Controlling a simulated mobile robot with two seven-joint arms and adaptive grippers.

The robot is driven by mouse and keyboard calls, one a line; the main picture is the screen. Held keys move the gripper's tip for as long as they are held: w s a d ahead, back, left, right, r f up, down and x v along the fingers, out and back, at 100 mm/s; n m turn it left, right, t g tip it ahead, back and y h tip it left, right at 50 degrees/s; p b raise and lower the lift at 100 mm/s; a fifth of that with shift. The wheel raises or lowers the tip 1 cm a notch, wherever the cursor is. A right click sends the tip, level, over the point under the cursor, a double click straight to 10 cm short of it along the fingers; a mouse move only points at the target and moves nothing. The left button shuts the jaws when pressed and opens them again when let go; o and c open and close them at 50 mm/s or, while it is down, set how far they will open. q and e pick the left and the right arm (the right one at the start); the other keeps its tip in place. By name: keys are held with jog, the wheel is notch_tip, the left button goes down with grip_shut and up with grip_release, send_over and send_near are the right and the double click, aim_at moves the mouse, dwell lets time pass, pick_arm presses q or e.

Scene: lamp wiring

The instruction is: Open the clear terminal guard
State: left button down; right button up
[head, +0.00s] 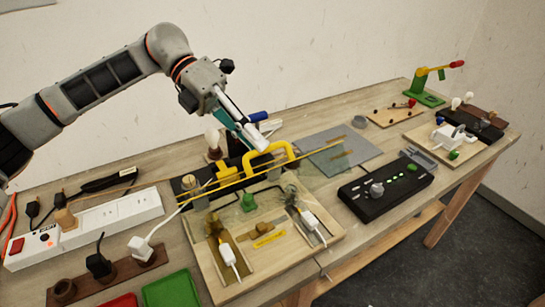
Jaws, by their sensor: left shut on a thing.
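The clear terminal guard (332,160) is a see-through panel with yellow edging and a yellow loop handle (290,152). It stands out over the back part of the wooden wiring board (290,262); its exact tilt is hard to tell. My left gripper (262,143) comes down from the upper left and is shut on the yellow handle. My right gripper is not in view.
A white power strip (110,218) and a brown plug rack (120,272) are at left. Red and green trays (172,290) sit at the front. A black control box (385,190), grey mat (338,148) and green stand (425,93) are at right. A bulb (212,138) stands behind the gripper.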

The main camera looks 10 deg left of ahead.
pick_arm(q)
jog(key=w+a+r+n+g+h+b, duration=0.2)
jog(key=w+a+g+h+b, duration=0.2)
jog(key=w+a+b, duration=0.5)
jog(key=w+h+b, duration=0.2)
jog(key=w+b, duration=0.1)
jog(key=b, duration=0.5)
jog(key=shift+w+r+n+g, duration=0.15)
jog(key=shift+w+n+g, duration=0.2)
jog(key=shift+n+g, duration=0.05)
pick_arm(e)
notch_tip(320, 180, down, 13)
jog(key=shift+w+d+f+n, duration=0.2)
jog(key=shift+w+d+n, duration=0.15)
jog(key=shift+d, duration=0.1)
pick_arm(q)
jog(key=shift+a+r, duration=0.1)
jog(key=shift+r, duration=0.05)
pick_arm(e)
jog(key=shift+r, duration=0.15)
pick_arm(q)
jog(key=c, duration=2.1)
grip_release()
jog(key=shift+c, duration=0.2)
